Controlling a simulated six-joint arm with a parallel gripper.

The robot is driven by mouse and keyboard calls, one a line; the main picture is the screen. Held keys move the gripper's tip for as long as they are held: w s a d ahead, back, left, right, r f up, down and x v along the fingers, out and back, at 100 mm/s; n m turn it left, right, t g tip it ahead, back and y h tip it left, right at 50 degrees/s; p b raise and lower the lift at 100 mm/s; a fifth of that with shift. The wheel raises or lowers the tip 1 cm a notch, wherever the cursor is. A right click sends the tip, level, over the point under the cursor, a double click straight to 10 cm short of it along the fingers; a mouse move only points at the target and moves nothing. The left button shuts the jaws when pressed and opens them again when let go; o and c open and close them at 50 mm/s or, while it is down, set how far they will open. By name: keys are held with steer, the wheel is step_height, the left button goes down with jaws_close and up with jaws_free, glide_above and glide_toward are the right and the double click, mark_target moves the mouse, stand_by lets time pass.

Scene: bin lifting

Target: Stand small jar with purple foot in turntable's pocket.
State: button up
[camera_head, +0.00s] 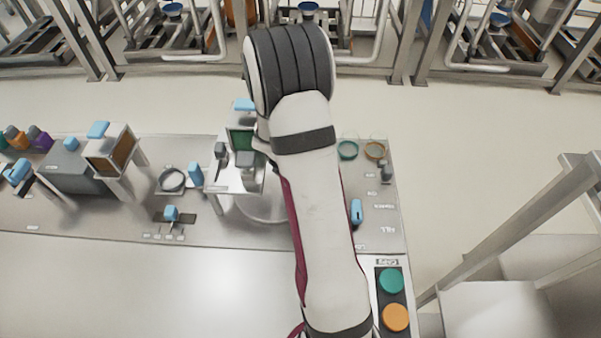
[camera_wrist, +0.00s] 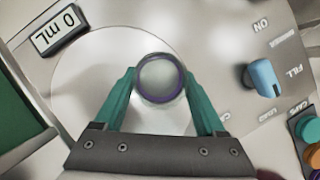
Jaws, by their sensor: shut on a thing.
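In the wrist view, my gripper (camera_wrist: 160,88) has teal fingers shut on the small jar (camera_wrist: 160,66). I look down on its round glass rim, and a purple ring shows around its lower edge. The jar is over the pale metal turntable (camera_wrist: 84,82). I cannot tell whether the jar touches the turntable or hangs above it. The pocket is not clearly visible and may be under the jar. In the head view, my arm hides the gripper and jar; only a curved left edge of the turntable (camera_head: 258,213) seems to show.
A blue knob (camera_wrist: 263,78) is right of the turntable, and a 0 mL display (camera_wrist: 58,28) is at upper left. A green-faced box (camera_wrist: 22,125) stands close at left. Green (camera_head: 391,281) and orange (camera_head: 396,317) caps or buttons are at front right. Teal and orange rings (camera_head: 348,150) lie behind.

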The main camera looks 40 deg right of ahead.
steer(key=shift+s+a+f, duration=0.25)
steer(key=shift+f, duration=0.3)
steer(key=o, duration=1.4)
steer(key=shift+w+d+r, duration=0.1)
steer(key=shift+d+r, duration=0.05)
steer(key=shift+r, duration=4)
steer(key=s+a+r+m+y, duration=0.3)
steer(key=s+a+r+m, duration=0.2)
steer(key=s+a+m, duration=0.5)
steer(key=s+a+r+m+g+y, duration=0.1)
steer(key=s+a+r+m+y, duration=0.2)
steer(key=s+a+m, duration=0.7)
steer(key=a+r+m, duration=0.2)
steer(key=a+m, duration=0.3)
steer(key=a, duration=0.2)
steer(key=shift+a+r, duration=0.2)
steer(key=shift+r, duration=0.05)
